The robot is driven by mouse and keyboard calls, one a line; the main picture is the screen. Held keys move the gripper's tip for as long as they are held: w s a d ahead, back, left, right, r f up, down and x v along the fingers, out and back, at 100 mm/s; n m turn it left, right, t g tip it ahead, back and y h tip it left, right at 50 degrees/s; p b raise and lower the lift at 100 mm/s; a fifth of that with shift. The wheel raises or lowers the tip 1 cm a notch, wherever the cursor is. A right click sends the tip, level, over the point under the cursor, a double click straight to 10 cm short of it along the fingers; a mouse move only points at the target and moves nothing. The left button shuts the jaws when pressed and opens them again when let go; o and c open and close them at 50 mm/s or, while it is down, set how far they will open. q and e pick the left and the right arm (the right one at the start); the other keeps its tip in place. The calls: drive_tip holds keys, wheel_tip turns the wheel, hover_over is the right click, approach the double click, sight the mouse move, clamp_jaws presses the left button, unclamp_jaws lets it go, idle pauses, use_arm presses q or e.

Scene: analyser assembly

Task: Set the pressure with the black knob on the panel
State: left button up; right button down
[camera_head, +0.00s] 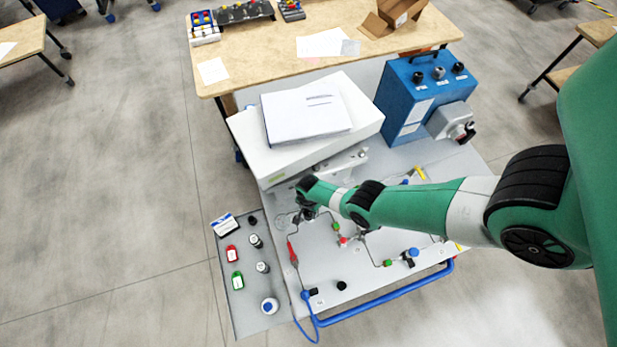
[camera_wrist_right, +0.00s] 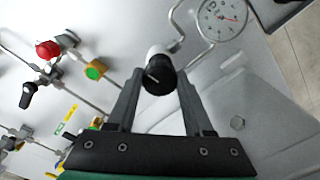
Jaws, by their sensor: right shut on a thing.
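The black knob (camera_wrist_right: 158,78) with a white collar behind it sits on the panel (camera_wrist_right: 130,22) in the right wrist view. A pale mark shows on the knob's face. My right gripper (camera_wrist_right: 159,76) is shut on the knob, one finger on each side. In the head view my right gripper (camera_head: 306,213) is small and dark at the panel's (camera_head: 340,285) left part, and the knob is hidden there. A round pressure gauge (camera_wrist_right: 223,17) with a red needle stands up and right of the knob; its reading is too small to tell. My left gripper is not in view.
A red knob (camera_wrist_right: 48,49), a green-and-yellow fitting (camera_wrist_right: 95,69), a black-handled valve (camera_wrist_right: 28,94) and thin pipes lie left of my right gripper. A white box (camera_head: 365,110) stands behind the arm, and a blue unit (camera_head: 400,100) stands behind right.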

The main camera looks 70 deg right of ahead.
drive_tip(key=shift+f, duration=0.1)
drive_tip(key=shift+c, duration=1.4)
unclamp_jaws()
